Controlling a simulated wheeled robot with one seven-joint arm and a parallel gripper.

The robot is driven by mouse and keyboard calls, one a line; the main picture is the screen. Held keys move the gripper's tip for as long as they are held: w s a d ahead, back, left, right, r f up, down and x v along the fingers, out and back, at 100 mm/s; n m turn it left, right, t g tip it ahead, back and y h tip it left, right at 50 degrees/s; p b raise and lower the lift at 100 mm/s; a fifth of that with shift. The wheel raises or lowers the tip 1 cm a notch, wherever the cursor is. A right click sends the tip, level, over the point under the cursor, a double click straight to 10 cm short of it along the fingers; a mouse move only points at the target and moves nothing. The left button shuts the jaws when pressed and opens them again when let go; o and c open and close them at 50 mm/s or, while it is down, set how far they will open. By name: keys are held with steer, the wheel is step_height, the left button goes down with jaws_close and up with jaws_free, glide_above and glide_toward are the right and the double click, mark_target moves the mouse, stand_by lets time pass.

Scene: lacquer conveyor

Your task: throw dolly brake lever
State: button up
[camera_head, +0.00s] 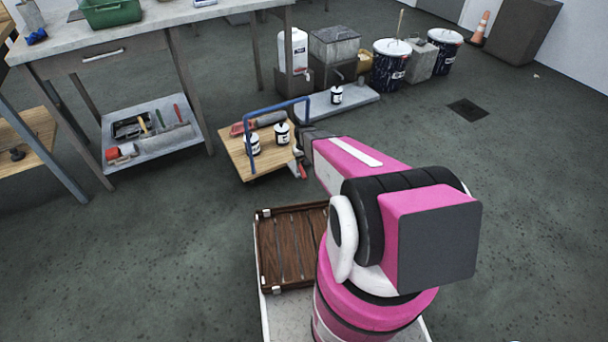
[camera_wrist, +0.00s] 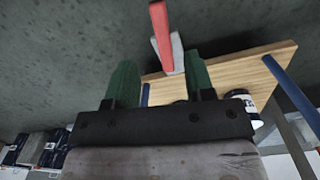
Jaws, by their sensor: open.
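The dolly (camera_head: 258,171) has a wooden deck and a blue handle, and it stands on the floor by the workbench. Its red brake lever (camera_head: 302,171) shows at the deck's right edge. In the wrist view the red lever (camera_wrist: 159,22) and its grey mount (camera_wrist: 172,54) stick out past the edge of the wooden deck (camera_wrist: 235,65). My gripper (camera_wrist: 160,66) has two green fingers, spread apart and empty. The lever lies just beyond the fingertips, in line with the gap between them. In the head view my arm and wrist partly hide the fingers.
Paint cans (camera_head: 282,134) and a roller sit on the dolly deck. The blue handle (camera_head: 248,138) rises over the deck. A workbench (camera_head: 150,22) with a lower shelf stands to the left. A low pallet (camera_head: 350,104) with a can lies behind. Floor in front of the dolly is clear.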

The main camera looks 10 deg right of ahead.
mark_target(303, 173)
step_height(303, 173, down, 9)
steer(key=shift+r, duration=0.1)
stand_by(0.4)
jaws_close()
